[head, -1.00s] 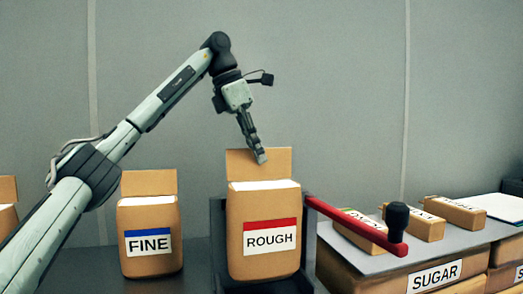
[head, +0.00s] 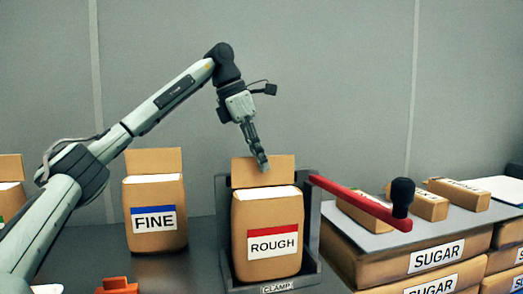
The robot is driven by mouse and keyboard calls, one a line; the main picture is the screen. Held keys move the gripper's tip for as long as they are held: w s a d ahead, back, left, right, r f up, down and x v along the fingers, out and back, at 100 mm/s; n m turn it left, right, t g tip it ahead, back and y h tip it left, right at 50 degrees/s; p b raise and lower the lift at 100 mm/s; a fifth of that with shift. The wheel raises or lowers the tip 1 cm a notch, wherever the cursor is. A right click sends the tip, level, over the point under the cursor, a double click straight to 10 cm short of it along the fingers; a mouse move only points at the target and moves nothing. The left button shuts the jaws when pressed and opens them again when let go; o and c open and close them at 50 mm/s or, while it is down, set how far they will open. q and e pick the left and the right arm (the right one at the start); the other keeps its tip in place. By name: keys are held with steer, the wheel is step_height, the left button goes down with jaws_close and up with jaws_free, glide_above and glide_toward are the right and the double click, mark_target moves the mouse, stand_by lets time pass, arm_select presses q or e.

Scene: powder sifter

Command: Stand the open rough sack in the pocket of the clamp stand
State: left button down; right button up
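The open rough sack (head: 268,220) is tan with a red-banded ROUGH label, a white top opening and a raised back flap. It stands upright between the dark side walls of the clamp stand (head: 313,240), just behind the CLAMP plate. I cannot tell whether its bottom rests on the stand's floor. My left gripper (head: 264,165) comes down from above, shut on the sack's raised flap. The stand's red lever (head: 355,203) with its black knob points out to the right. My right gripper is not in view.
A FINE sack (head: 154,240) with a blue band stands open to the left. SUGAR bags (head: 436,256) are stacked at right under a grey board (head: 440,221) carrying several small packs. An orange object (head: 118,285) shows at the bottom left. Dark table lies between the FINE sack and the stand.

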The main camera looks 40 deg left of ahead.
arm_select(q)
steer(key=shift+r, duration=0.15)
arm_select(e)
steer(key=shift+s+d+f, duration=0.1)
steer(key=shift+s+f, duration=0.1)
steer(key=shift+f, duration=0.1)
arm_select(q)
steer(key=c, duration=2.1)
jaws_free()
steer(key=shift+f, duration=0.2)
steer(key=shift+c, duration=0.2)
steer(key=o, duration=0.4)
steer(key=shift+r, duration=0.25)
steer(key=v, duration=0.4)
steer(key=shift+r, duration=0.15)
steer(key=p+v, duration=0.1)
steer(key=v, duration=0.5)
steer(key=shift+s+p, duration=0.1)
steer(key=shift+p, duration=0.2)
steer(key=shift+s+a+r, duration=0.2)
steer(key=shift+s+r, duration=0.05)
steer(key=shift+r, duration=0.45)
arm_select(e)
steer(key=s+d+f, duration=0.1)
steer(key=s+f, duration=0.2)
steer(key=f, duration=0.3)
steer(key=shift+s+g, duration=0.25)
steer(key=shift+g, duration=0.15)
